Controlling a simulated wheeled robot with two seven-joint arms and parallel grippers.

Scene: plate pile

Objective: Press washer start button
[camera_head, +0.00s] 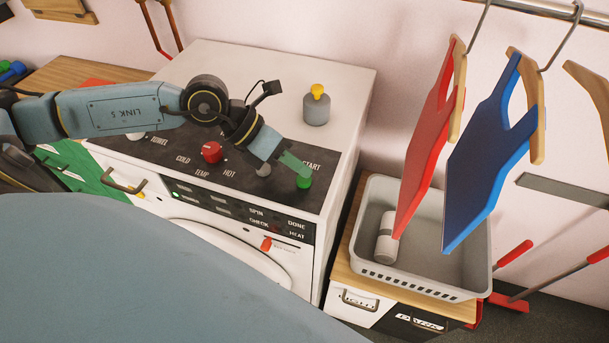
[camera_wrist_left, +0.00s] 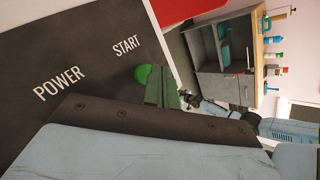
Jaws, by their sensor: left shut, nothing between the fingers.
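The white washer (camera_head: 345,90) stands in the middle of the head view, with a dark control panel on its top. The green start button (camera_head: 304,182) sits at the panel's right end, below the word START. It also shows in the left wrist view (camera_wrist_left: 145,74), partly hidden by my fingers. My left gripper (camera_head: 297,166) is shut and empty, its green fingertips at the button. I cannot tell whether they touch it. In the left wrist view my fingers (camera_wrist_left: 163,88) overlap the button's edge. My right gripper is not in view.
A grey bottle with a yellow cap (camera_head: 316,105) stands behind on the washer. A grey basket (camera_head: 365,270) and hanging red (camera_head: 425,150) and blue (camera_head: 487,150) boards are to the right.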

